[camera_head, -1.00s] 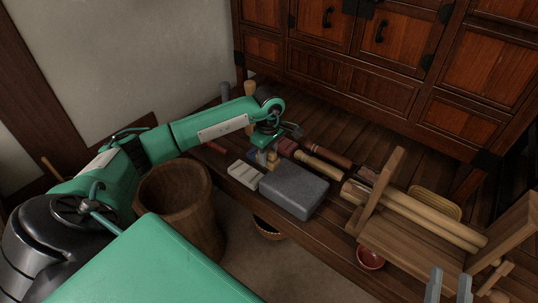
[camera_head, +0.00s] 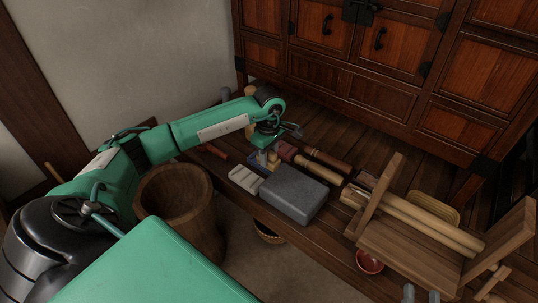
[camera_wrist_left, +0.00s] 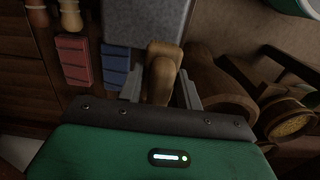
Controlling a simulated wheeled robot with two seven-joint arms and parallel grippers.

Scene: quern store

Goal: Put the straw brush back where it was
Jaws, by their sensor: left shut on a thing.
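My left gripper (camera_head: 267,158) is over the back-left part of the low wooden bench, just behind the grey stone block. It is shut on a tan piece that I take to be the straw brush (camera_head: 273,161). In the left wrist view the brush (camera_wrist_left: 162,76) is upright between the fingers of the left gripper (camera_wrist_left: 160,92), beside the grey block. Its lower end is hidden, so I cannot tell whether it touches the bench. My right gripper (camera_head: 420,295) shows only its two fingertips at the bottom edge, apart, with nothing visible between them.
The grey stone block (camera_head: 293,194), a pale ribbed block (camera_head: 245,179), a blue block (camera_wrist_left: 115,68) and a red block (camera_wrist_left: 74,62) crowd the brush. Wooden rollers (camera_head: 318,168) lie to the right. A wooden frame (camera_head: 410,244) fills the bench's right end. A wooden tub (camera_head: 176,200) stands in front.

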